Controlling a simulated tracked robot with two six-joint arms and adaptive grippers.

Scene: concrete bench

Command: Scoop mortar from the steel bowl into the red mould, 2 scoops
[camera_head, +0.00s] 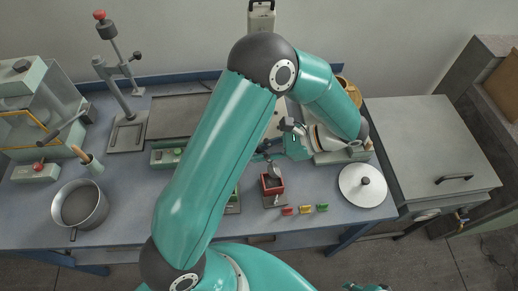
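The steel bowl (80,205) stands at the left of the bench, looking like a pan with a short handle; its inside is grey. The small red mould (272,184) is near the front middle of the bench, with a dark inside; its fill is too small to tell. My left arm crosses the middle of the view, and its gripper (268,154) is just above and behind the mould. It appears shut on a small grey scoop (288,167), which is over the mould's back edge. Only a bit of my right gripper (366,287) shows at the bottom edge; its fingers are unclear.
Red, yellow and green small blocks (306,209) lie right of the mould. A wood-handled tool (87,159) is behind the bowl. A stand (128,118) and a glass-sided case (40,105) are at the back left. My arm hides the bench's middle.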

